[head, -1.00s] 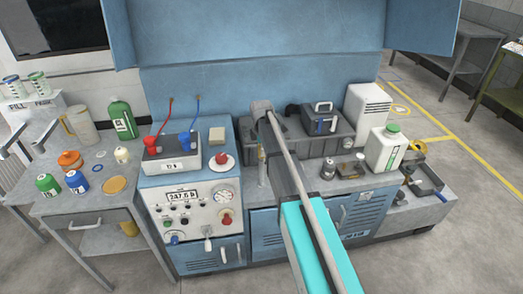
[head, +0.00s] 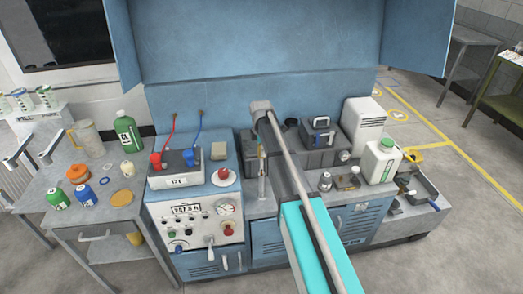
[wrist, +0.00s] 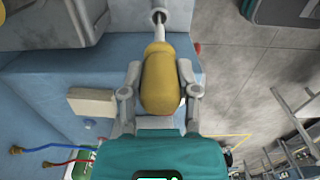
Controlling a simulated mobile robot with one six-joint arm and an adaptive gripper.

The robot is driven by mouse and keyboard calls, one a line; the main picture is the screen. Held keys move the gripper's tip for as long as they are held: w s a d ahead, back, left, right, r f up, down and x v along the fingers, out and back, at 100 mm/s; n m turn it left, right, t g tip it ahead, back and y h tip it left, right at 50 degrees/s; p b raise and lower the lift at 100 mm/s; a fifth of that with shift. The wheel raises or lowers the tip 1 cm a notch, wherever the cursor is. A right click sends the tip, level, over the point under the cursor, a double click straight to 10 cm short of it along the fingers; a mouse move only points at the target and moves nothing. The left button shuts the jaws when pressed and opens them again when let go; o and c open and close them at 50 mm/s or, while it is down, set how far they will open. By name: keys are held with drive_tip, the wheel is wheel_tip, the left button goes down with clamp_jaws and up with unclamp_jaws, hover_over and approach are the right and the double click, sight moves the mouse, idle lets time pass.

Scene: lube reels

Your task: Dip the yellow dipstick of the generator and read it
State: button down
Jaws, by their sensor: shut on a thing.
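In the wrist view the yellow dipstick handle (wrist: 160,85) sits between the two fingers of my gripper (wrist: 158,72), which is shut on it. A thin pale stem runs from the handle up to a dark round opening in a grey tube (wrist: 160,4) at the top edge. How deep the stem sits in it I cannot tell. In the head view the blue generator (head: 190,250) stands ahead, with a gauge panel. My arm crosses in front of its right half and hides part of it. The fingers and handle are not clear in that view.
A blue hood (head: 265,45) hangs over the machine. A battery with red and blue leads (head: 175,172) stands on the left top. A grey side table (head: 60,235) at left holds a green bottle (head: 127,132) and cups. A white jug (head: 380,163) stands at right. Open floor lies right.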

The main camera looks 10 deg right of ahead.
drive_tip(key=shift+r+p, duration=3.55)
drive_tip(key=shift+r, duration=0.3)
